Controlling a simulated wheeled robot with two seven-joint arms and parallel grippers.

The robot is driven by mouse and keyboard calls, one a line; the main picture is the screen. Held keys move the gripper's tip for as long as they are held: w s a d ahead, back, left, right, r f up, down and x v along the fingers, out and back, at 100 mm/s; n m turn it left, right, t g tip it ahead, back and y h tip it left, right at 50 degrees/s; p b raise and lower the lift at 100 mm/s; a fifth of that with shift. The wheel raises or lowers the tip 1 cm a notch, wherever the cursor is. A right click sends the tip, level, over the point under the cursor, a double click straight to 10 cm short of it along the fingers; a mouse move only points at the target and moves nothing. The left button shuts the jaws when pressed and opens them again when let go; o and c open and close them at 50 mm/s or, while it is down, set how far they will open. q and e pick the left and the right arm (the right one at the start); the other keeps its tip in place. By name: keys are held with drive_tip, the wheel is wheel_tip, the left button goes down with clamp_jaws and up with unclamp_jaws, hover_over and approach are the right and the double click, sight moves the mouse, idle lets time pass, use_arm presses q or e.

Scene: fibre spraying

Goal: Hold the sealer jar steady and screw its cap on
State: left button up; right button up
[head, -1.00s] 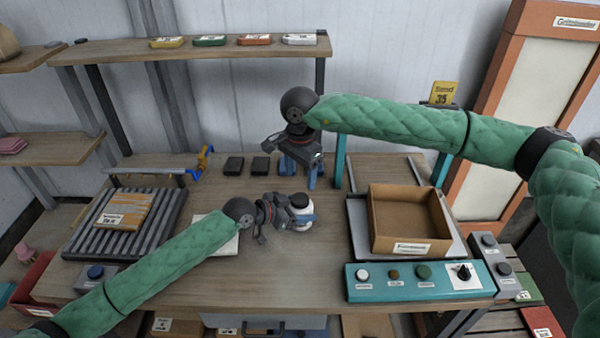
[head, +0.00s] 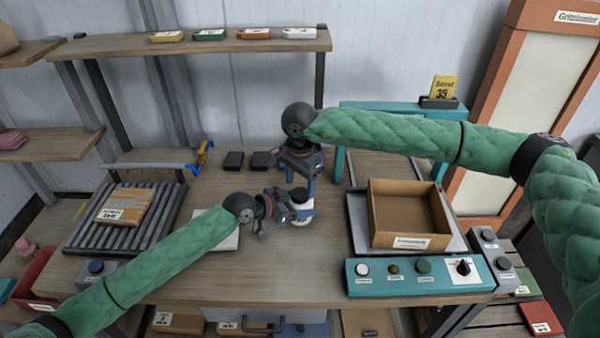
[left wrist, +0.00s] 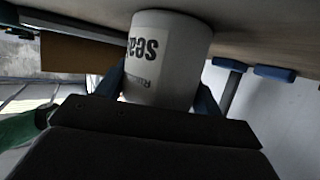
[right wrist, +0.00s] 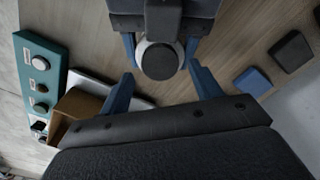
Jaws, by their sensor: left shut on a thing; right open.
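The white sealer jar (head: 304,216) stands upright on the bench in the head view, and its label shows upside down in the left wrist view (left wrist: 165,60). A dark cap (head: 300,195) sits at the jar's top; it appears as a dark disc with a pale rim in the right wrist view (right wrist: 159,61). I cannot tell how tightly it sits. My left gripper (head: 291,211) is shut around the jar's side from the left. My right gripper (head: 301,181) points down above the cap, open, with its blue fingers (right wrist: 160,72) apart on either side of the cap.
A cardboard box (head: 409,242) in a grey tray stands right of the jar. A teal button panel (head: 420,287) lies at the front right. Dark blocks (head: 233,161) lie behind. A roller rack (head: 84,222) with a package is at the left. Bench around the jar's front is clear.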

drive_tip(key=shift+f, duration=1.45)
drive_tip(key=c, duration=1)
drive_tip(key=m, duration=0.4)
drive_tip(key=shift+m, duration=0.4)
drive_tip(key=o, duration=1.2)
drive_tip(key=shift+c, duration=0.2)
